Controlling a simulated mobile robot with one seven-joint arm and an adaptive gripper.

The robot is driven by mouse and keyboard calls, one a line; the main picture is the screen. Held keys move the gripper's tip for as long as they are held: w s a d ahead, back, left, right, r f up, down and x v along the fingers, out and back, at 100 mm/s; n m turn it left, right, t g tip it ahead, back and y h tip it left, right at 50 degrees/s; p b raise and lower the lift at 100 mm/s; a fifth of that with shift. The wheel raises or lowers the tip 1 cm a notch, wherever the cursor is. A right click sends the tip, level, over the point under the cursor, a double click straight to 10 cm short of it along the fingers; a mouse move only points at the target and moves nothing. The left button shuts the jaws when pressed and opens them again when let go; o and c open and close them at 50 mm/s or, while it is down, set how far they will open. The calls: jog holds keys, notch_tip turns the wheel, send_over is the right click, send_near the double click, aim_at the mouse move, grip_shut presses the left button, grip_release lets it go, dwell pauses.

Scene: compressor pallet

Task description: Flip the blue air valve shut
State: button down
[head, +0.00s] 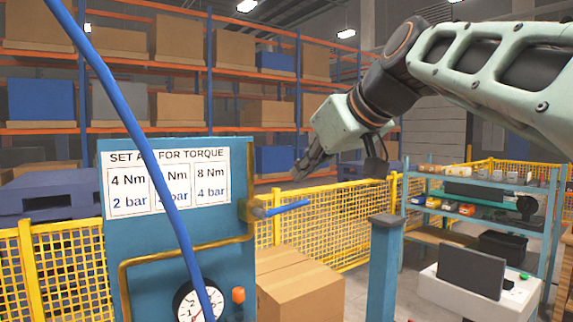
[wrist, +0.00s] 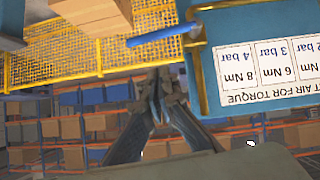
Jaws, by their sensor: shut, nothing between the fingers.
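The blue air valve has a blue lever handle (head: 290,207) that sticks out to the right of a brass valve body (head: 257,210) at the right edge of the blue panel. The handle lies nearly level, tilted slightly up at its free end. In the wrist view, which looks upside down, the handle (wrist: 160,36) shows at the top, joined to the brass pipe. My gripper (head: 300,172) is shut and empty, above the handle in the head view and apart from it. Its fingertips (wrist: 160,76) also show in the wrist view, beside the panel edge.
The panel (head: 235,265) carries a torque label (head: 166,182) and a pressure gauge (head: 198,300). A blue hose (head: 130,115) crosses in front. Cardboard boxes (head: 300,290), a yellow mesh fence (head: 340,215) and a blue post (head: 384,265) stand nearby.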

aim_at(294, 205)
jog(key=shift+w+a+f+b, duration=0.15)
jog(key=shift+w+f+b, duration=0.3)
jog(key=shift+f, duration=0.35)
jog(key=shift+w+a+f+b, duration=0.15)
jog(key=shift+w+f+b, duration=0.15)
jog(key=shift+f+b, duration=0.4)
jog(key=shift+w+a+f+b, duration=0.15)
jog(key=shift+w+f+b, duration=0.2)
jog(key=shift+f, duration=0.6)
jog(key=shift+f, duration=0.1)
jog(key=shift+w+d+f+b, duration=0.15)
jog(key=shift+f+b, duration=0.55)
